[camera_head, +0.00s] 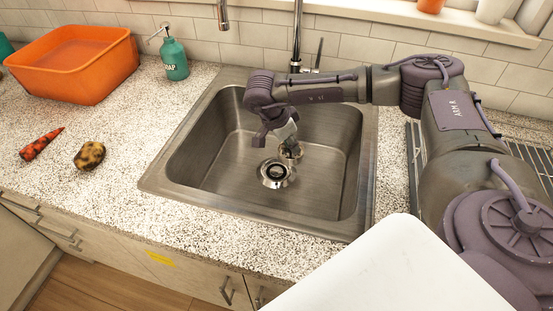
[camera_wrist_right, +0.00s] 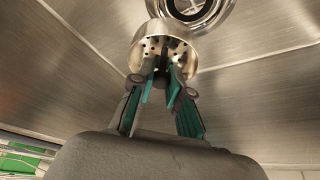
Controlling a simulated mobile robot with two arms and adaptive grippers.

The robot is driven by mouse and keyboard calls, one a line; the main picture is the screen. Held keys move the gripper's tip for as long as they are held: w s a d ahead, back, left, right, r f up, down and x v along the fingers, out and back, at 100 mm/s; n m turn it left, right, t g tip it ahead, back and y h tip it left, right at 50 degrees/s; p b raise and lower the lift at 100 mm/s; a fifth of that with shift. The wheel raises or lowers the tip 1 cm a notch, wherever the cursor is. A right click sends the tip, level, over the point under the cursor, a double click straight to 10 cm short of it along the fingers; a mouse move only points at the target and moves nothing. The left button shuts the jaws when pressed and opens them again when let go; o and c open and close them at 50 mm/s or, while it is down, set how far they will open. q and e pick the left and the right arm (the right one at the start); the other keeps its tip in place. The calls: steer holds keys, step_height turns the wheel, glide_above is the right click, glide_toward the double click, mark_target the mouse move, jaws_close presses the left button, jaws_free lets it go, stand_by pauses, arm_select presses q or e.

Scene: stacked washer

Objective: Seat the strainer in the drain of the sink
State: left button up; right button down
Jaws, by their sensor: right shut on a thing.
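The steel sink (camera_head: 225,112) is set in the speckled counter. Its round drain (camera_head: 275,172) lies in the basin floor and shows an open dark centre; part of its ring also shows at the top of the right wrist view (camera_wrist_right: 197,8). My right gripper (camera_head: 289,143) is inside the basin, shut on the strainer (camera_head: 291,150), a small metal cup with holes. In the right wrist view, the gripper's fingers (camera_wrist_right: 162,82) pinch the strainer (camera_wrist_right: 158,48), which is apart from the drain opening, beside it. My left gripper is not in view.
A faucet (camera_head: 297,40) stands behind the sink. A soap bottle (camera_head: 173,55), an orange bin (camera_head: 75,65), a carrot (camera_head: 41,144) and a potato-like item (camera_head: 89,155) are on the left counter. A wire rack (camera_head: 535,155) lies at right.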

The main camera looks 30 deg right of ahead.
steer(key=w+a+f, duration=0.2)
steer(key=a, duration=0.1)
steer(key=shift+a+f, duration=0.25)
step_height(320, 180, down, 4)
steer(key=shift+r+p, duration=0.1)
steer(key=shift+p, duration=0.35)
steer(key=shift+f, duration=0.25)
steer(key=c, duration=1.1)
jaws_free()
steer(key=shift+r, duration=0.1)
steer(key=shift+c, duration=0.2)
